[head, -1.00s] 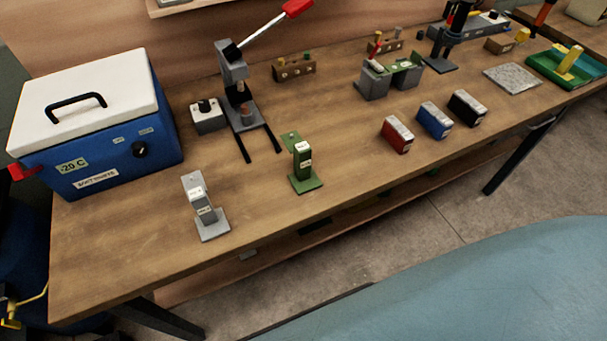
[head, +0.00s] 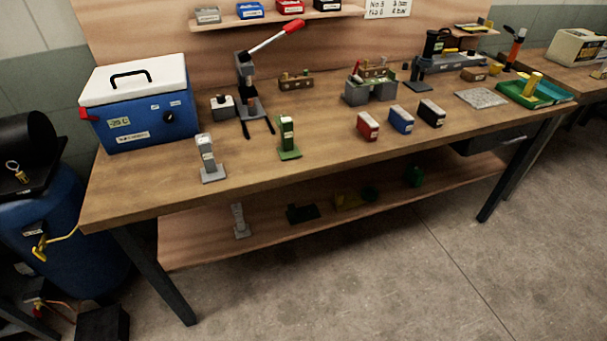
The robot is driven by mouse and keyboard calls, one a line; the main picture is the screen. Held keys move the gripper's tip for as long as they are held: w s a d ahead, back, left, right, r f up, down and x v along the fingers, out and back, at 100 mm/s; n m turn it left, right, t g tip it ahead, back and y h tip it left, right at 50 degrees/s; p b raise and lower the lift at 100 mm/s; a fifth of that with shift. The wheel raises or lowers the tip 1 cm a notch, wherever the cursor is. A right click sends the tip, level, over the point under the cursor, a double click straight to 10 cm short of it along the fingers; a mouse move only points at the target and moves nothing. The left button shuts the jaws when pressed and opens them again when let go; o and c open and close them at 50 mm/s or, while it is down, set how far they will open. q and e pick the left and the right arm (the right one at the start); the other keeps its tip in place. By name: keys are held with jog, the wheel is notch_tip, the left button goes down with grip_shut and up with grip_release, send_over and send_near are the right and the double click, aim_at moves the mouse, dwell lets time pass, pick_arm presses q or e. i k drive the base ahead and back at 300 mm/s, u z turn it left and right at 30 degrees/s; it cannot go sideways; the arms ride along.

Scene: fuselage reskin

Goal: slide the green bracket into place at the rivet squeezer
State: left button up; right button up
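The green bracket (head: 287,135) stands upright on its flat foot near the front edge of the workbench, left of the middle. The rivet squeezer is not labelled legibly; a grey lever press with a red-handled lever (head: 247,92) stands behind and to the left of the bracket, with two dark rails reaching forward on the bench. The bracket stands apart from the rails, in front and to the right of them. A similar grey bracket (head: 207,160) stands to the left of the green one. Neither of my grippers is in view.
A blue cool box with a white lid (head: 140,110) stands at the bench's left end. Red (head: 367,126), blue (head: 401,119) and black (head: 431,113) boxes stand right of the bracket. A lower shelf (head: 270,235) holds several parts. A blue tank (head: 75,230) stands at left.

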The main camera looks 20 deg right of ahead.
aim_at(287, 150)
jog(key=u, duration=0.9)
jog(key=i, duration=0.8)
jog(key=z, duration=0.4)
